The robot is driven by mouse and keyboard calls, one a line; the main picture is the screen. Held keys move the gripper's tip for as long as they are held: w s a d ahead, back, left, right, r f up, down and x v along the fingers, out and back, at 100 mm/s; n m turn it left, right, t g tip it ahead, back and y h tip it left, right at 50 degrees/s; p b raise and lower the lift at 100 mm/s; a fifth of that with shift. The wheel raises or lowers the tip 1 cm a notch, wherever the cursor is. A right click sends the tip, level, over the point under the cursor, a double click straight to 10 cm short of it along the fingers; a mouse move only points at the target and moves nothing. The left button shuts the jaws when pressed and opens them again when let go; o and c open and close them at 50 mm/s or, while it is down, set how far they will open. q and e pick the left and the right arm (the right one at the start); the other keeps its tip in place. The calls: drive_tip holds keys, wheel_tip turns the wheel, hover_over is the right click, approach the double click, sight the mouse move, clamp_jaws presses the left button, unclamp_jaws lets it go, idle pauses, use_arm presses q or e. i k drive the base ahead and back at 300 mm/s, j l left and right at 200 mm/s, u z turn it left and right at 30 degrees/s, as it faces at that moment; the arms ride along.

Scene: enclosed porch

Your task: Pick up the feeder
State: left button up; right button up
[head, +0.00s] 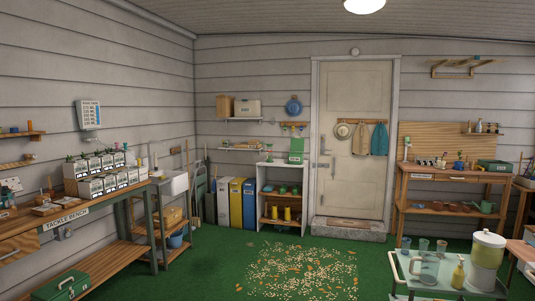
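I cannot make out a thing that is clearly the feeder in the head view. A green box-like item with a pale label (296,146) stands on top of the white shelf unit (258,190) left of the door; it is too small to tell whether it is the feeder. Neither of my grippers is in view.
Scattered seed (303,268) lies on the green floor (215,265). A tackle bench (70,217) runs along the left wall. A green trolley (440,275) with a jug and cups stands front right. A wooden potting bench (450,192) is at the right. The middle floor is otherwise clear.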

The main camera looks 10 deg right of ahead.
sight(269, 146)
drive_tip(key=i+l+z, duration=0.15)
drive_tip(key=i+z, duration=0.15)
drive_tip(key=i, duration=0.5)
drive_tip(key=i+z, duration=0.2)
drive_tip(key=i, duration=5.05)
